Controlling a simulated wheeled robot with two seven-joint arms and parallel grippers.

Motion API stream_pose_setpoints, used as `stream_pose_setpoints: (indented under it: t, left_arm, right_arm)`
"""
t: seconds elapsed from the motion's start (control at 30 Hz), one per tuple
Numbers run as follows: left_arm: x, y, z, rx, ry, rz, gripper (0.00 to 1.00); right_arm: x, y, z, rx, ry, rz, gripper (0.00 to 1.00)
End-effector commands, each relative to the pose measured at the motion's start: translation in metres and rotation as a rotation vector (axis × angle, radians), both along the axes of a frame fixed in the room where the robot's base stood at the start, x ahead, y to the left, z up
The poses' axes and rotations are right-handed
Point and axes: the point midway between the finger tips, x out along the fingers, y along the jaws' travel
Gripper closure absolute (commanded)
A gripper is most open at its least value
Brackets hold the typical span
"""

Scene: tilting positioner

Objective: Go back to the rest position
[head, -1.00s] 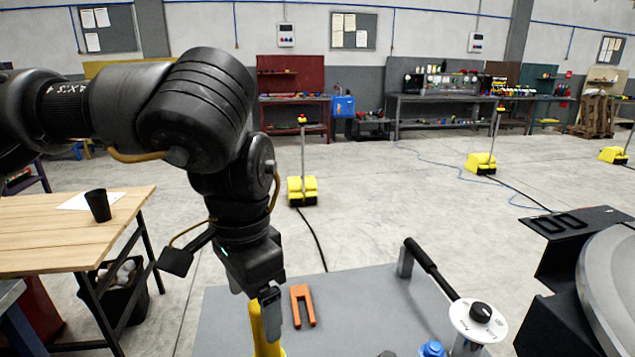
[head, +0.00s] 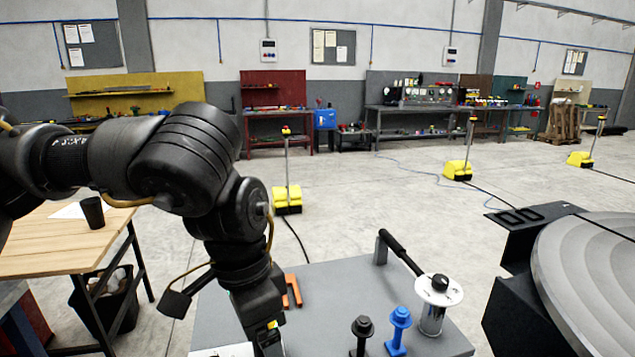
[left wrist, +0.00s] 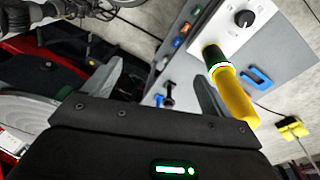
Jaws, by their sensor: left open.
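My left arm reaches down from the left in the head view, with the left gripper (head: 268,342) over the near left part of the grey table (head: 330,285); its fingertips are cut off or hidden there. In the left wrist view the left gripper (left wrist: 150,88) is open, with nothing between its fingers. A yellow cylinder with a green and white collar (left wrist: 232,95) stands beyond the right finger; I cannot tell its distance. The positioner's round grey plate (head: 590,270) is at the right of the head view. My right gripper is not in view.
The table holds an orange forked piece (head: 292,290) partly behind my gripper, a blue bolt (head: 399,330), a black bolt (head: 361,335), and a black-knobbed round white piece (head: 438,289) with a black handle (head: 402,252). A wooden table (head: 60,245) stands left. Floor behind is mostly clear.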

Motion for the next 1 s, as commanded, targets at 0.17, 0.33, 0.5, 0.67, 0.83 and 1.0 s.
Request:
stream_pose_setpoints:
  t: [0.17,0.33,0.5,0.67,0.83,1.0]
  left_arm:
    - [-0.008,-0.033,-0.025,-0.126,0.008,-0.165,0.15]
    - [-0.023,-0.078,-0.047,-0.318,-0.004,-0.345,0.15]
    - [-0.048,-0.138,-0.059,-0.643,-0.069,-0.518,0.15]
    - [-0.06,-0.186,-0.043,-1.013,-0.231,-0.539,0.15]
    - [-0.038,-0.197,-0.023,-1.274,-0.466,-0.35,0.15]
    - [0.01,-0.162,-0.036,-1.311,-0.687,-0.008,0.15]
  right_arm:
    - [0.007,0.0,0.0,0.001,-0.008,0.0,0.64]
    - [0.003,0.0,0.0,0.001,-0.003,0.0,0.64]
    - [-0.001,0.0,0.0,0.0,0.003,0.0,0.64]
    - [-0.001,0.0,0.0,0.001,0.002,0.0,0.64]
    - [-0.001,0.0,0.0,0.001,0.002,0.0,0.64]
    - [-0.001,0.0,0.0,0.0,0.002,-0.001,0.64]
